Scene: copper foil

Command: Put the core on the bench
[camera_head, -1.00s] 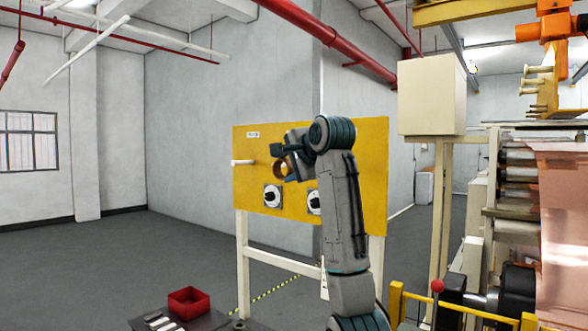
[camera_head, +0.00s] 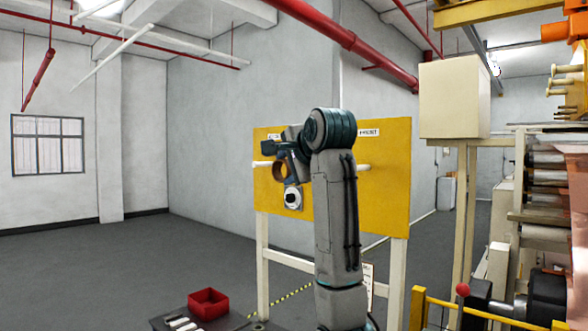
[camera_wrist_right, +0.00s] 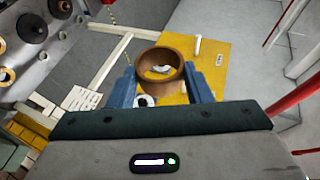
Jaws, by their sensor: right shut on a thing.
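The core is a brown hollow tube (camera_head: 279,171), held up in front of the yellow panel in the head view. My right gripper (camera_head: 284,162) is shut on it. In the wrist view the core (camera_wrist_right: 160,92) sits between the two blue fingers of the right gripper (camera_wrist_right: 162,88), with its open end showing. A low dark surface (camera_head: 238,321), which may be the bench, shows at the bottom edge of the head view, well below the core; most of it is cut off. My left gripper is not in view.
A red bin (camera_head: 208,304) and several pale items (camera_head: 180,323) are on the dark surface. The yellow panel (camera_head: 385,180) on white legs stands behind my right arm, with pegs and a round white fitting. A roller machine (camera_head: 550,180) is at right. Open grey floor lies left.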

